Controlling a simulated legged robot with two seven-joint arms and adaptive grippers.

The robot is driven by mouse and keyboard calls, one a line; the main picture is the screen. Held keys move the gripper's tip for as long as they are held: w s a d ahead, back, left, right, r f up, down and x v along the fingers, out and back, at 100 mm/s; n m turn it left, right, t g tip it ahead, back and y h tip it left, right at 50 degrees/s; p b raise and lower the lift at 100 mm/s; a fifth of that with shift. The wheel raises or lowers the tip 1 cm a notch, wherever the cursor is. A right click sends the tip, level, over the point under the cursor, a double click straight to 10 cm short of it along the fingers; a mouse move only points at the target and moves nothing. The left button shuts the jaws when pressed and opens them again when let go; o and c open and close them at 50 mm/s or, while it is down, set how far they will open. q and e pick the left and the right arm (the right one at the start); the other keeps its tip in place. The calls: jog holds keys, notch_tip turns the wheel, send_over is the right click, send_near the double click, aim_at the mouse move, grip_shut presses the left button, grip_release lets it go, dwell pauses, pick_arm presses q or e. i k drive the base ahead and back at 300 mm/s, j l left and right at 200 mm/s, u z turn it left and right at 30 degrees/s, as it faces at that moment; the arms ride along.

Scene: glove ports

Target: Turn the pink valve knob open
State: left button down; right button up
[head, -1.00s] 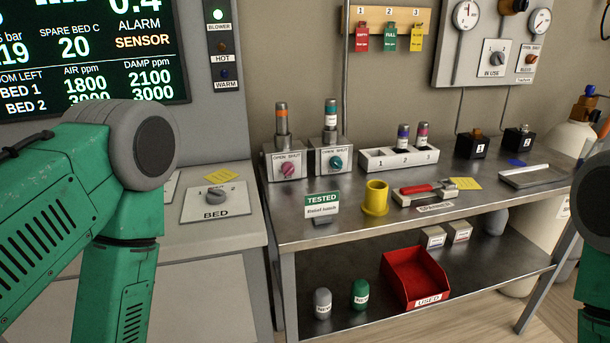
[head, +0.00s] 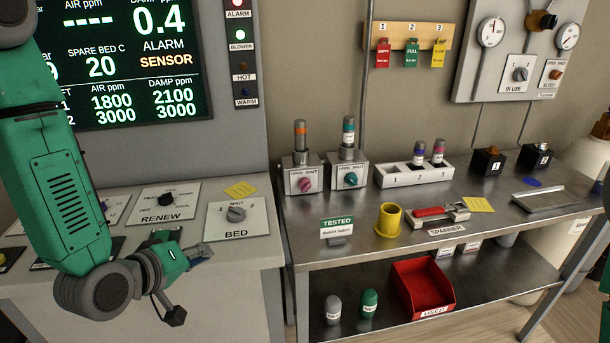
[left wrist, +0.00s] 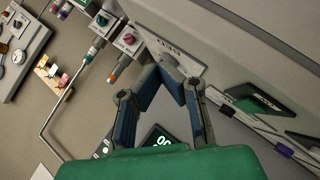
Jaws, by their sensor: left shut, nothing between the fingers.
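The pink valve knob (head: 306,184) is on the front of a grey box labelled OPEN and SHUT, at the left end of the steel bench. An orange-banded cylinder (head: 299,136) stands on that box. The knob also shows in the left wrist view (left wrist: 128,39), beyond the fingers. Its exact turn is too small to tell. My left gripper (head: 203,255) is over the grey console, left of and apart from the knob. In the left wrist view its blue-padded fingers (left wrist: 171,68) meet at the tips, empty. My right gripper is out of view.
A similar box with a teal knob (head: 350,180) stands just right of the pink one. A TESTED sign (head: 337,226) and a yellow cup (head: 389,220) stand in front. The console's BED dial (head: 236,214) lies between my left gripper and the bench.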

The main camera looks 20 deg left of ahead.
aim_at(304, 183)
jog(key=i+l, duration=0.1)
jog(key=i, duration=0.35)
jog(key=i+l, duration=0.1)
jog(key=i, duration=0.3)
